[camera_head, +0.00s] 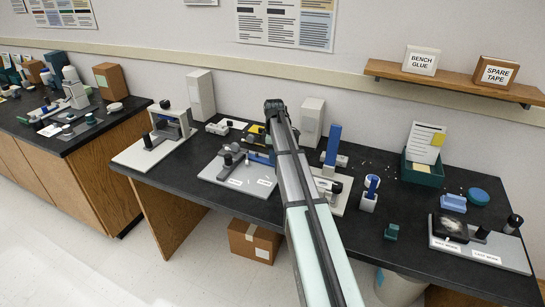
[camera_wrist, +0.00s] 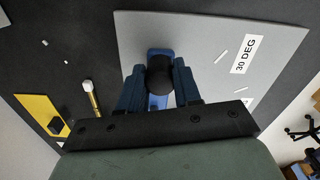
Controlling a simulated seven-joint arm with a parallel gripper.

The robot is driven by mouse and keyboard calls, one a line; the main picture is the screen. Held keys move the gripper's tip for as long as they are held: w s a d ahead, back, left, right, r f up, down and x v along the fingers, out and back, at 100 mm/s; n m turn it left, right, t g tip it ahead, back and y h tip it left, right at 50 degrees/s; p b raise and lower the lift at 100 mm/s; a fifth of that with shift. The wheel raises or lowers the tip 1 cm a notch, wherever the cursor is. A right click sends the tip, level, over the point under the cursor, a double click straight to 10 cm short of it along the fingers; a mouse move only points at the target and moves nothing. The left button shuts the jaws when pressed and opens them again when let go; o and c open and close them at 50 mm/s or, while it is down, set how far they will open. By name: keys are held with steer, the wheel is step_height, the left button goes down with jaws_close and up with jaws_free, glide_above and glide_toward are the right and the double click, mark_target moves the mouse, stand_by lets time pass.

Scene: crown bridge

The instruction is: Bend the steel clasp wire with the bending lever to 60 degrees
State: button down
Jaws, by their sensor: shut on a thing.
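The bending lever is a blue bar with a round black knob (camera_wrist: 160,78), seen from above in the wrist view. My gripper (camera_wrist: 160,72) has its two blue fingers on either side of this knob and is shut on it. The lever sits over a grey plate (camera_wrist: 200,30) with a "30 DEG" label (camera_wrist: 246,55) and short white marks. In the head view the grey plate (camera_head: 212,172) lies on the black bench, and part of a blue bar (camera_head: 262,158) shows beside my arm. My arm hides my fingers there. I cannot make out the clasp wire or its angle.
A yellow piece (camera_wrist: 38,112) and a rod with a pale tip (camera_wrist: 88,88) lie beside the plate. A press-like stand (camera_head: 168,127) is left of it. Right of my arm stand a blue upright device (camera_head: 333,145) and a blue-and-white holder (camera_head: 370,190). A green box (camera_head: 422,172) is farther right.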

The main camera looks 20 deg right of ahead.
steer(key=shift+d, duration=0.15)
steer(key=c, duration=0.8)
jaws_free()
step_height(320, 180, up, 14)
steer(key=shift+f, duration=0.1)
steer(key=shift+w, duration=0.1)
stand_by(0.4)
